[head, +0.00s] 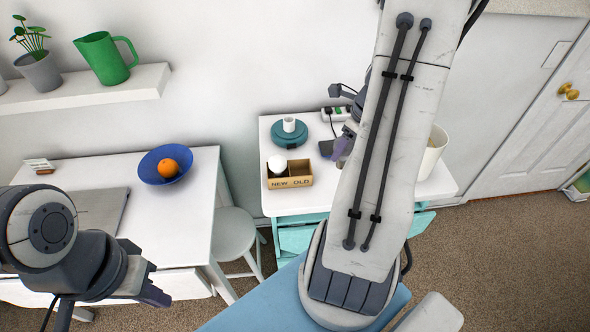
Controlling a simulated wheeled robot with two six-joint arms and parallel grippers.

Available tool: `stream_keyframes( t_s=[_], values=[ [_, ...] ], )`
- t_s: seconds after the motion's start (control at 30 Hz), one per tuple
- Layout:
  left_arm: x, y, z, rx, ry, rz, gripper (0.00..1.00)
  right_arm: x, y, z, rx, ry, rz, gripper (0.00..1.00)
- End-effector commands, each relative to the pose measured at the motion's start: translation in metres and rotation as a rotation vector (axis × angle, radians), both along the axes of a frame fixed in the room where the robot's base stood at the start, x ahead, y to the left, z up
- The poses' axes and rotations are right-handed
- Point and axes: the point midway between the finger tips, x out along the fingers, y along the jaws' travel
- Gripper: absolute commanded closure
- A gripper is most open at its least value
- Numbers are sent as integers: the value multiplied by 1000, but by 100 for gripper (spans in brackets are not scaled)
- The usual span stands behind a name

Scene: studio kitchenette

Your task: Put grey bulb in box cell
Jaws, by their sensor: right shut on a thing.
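A cardboard box (290,183) with two cells, marked NEW and OLD, stands on the white side table. A white bulb (277,163) is in the NEW cell; the OLD cell looks empty. My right gripper (343,148) is to the right of the box, above the table, partly hidden by my own arm. It is shut on a small greyish thing, likely the grey bulb (340,160), which is hard to make out. My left gripper (152,290) is at the lower left, away from the box; its finger gap is not clear.
A teal round base (288,140) with a white upright piece stands behind the box. A power strip (337,113) lies at the back. A white bin (433,152) is at the right. A blue bowl (150,171) with an orange (168,168) is on the left table.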

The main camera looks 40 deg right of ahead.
Motion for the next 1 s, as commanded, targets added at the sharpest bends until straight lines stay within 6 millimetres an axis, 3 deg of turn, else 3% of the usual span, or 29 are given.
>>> stream_keyframes(
  t_s=[0.5, 0.7, 1.0],
  values=[
    [0, 0, 12, 0, 0, 1, 100, 94, 51, -59, 2, 4, 2, 90],
    [0, 0, 12, 0, 0, 1, 100, 107, 56, -71, 1, 2, -5, 90],
    [0, 0, -6, 0, 0, 0, 100, 106, 55, -109, 1, 2, -6, 90]
  ],
)
